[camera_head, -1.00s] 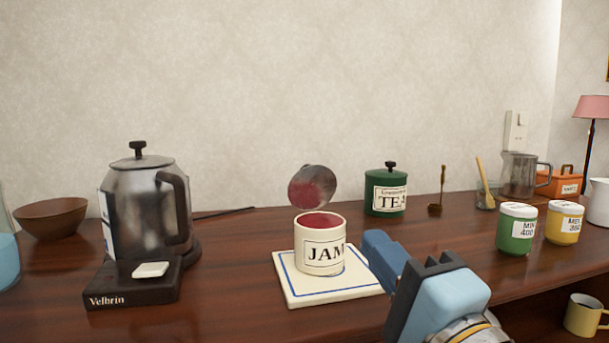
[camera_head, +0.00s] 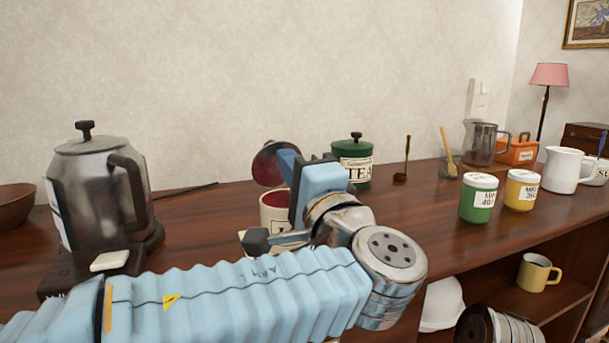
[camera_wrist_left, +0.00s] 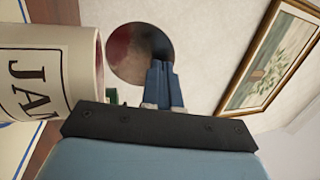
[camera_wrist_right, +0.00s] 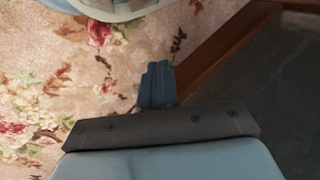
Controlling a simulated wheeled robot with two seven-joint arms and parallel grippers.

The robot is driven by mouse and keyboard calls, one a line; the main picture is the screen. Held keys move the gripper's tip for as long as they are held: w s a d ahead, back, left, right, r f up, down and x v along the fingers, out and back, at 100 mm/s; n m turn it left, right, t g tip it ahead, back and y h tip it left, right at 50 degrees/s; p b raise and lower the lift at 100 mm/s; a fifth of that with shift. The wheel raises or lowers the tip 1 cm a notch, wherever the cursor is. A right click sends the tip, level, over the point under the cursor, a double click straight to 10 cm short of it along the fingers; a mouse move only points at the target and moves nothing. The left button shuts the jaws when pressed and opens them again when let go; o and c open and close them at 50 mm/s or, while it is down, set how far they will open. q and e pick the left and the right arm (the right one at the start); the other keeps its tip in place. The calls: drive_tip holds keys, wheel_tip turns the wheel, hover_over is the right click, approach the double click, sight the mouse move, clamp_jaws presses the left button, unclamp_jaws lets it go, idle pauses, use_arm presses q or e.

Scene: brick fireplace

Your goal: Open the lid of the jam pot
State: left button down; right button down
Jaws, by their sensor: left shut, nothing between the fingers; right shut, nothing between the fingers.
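The cream jam pot (camera_head: 272,206) stands on the counter, partly hidden behind my left gripper (camera_head: 287,152). Its round lid (camera_head: 264,168) is tipped up above the pot's rim, with its reddish underside showing. In the left wrist view the pot (camera_wrist_left: 45,70) is at the left and the lid (camera_wrist_left: 125,50) is beyond the fingertips (camera_wrist_left: 162,68). These fingers are closed together, overlapping the lid in view; I cannot tell if they touch it. My right gripper (camera_wrist_right: 157,72) is shut and empty above a floral carpet.
A kettle (camera_head: 97,200) stands left of the pot. A green tea canister (camera_head: 357,168) is behind it on the right. Green (camera_head: 478,200) and yellow (camera_head: 521,193) jars stand further right. A yellow mug (camera_head: 537,273) sits on the lower shelf.

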sight(281, 147)
use_arm(q)
drive_tip(key=shift+w+a+r, duration=0.1)
drive_tip(key=shift+w+a, duration=0.05)
drive_tip(key=shift+w, duration=0.2)
drive_tip(key=r+g+p, duration=0.1)
drive_tip(key=p, duration=0.1)
drive_tip(key=w+g+h+p, duration=0.1)
drive_tip(key=shift+w+a+r+p, duration=0.15)
drive_tip(key=shift+a+r+p, duration=0.1)
drive_tip(key=shift+r+p, duration=0.15)
drive_tip(key=shift+w+a+f+b, duration=0.2)
drive_tip(key=shift+w+f+b, duration=0.05)
drive_tip(key=shift+w+b, duration=0.15)
drive_tip(key=shift+w, duration=0.3)
drive_tip(key=shift+r, duration=0.1)
drive_tip(key=shift+s, duration=0.1)
